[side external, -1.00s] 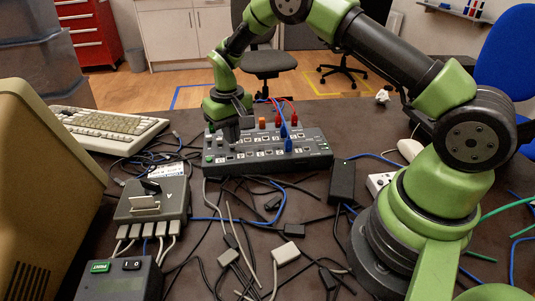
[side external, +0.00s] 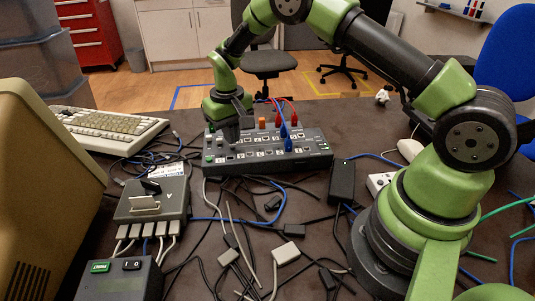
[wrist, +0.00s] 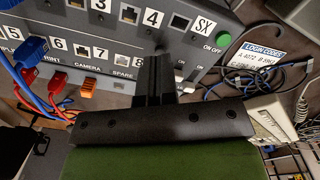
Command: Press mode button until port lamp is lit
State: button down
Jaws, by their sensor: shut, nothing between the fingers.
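The grey network box (side external: 300,160) stands mid-table, with rows of numbered ports on its sloped top. My gripper (side external: 232,139) is shut and empty, pointing down over the box's left part. In the wrist view the shut fingers (wrist: 155,62) are over the panel beside the SX and ON/OFF labels, hiding part of it. I cannot tell whether the fingertips touch it. A green round button (wrist: 223,39) shows on the panel, to the right of the fingers. The mode button cannot be singled out in these views, and I cannot make out a lit port lamp.
Blue and red plugs (side external: 283,131) stand up from the box, with an orange plug (side external: 262,123) beside them. A keyboard (side external: 108,128) is at the left and a grey unit (side external: 152,204) in front. Loose cables and a black adapter (side external: 342,182) clutter the table.

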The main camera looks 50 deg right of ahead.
jog(key=shift+f, duration=0.8)
dwell(0.6)
jog(key=shift+r, duration=2.55)
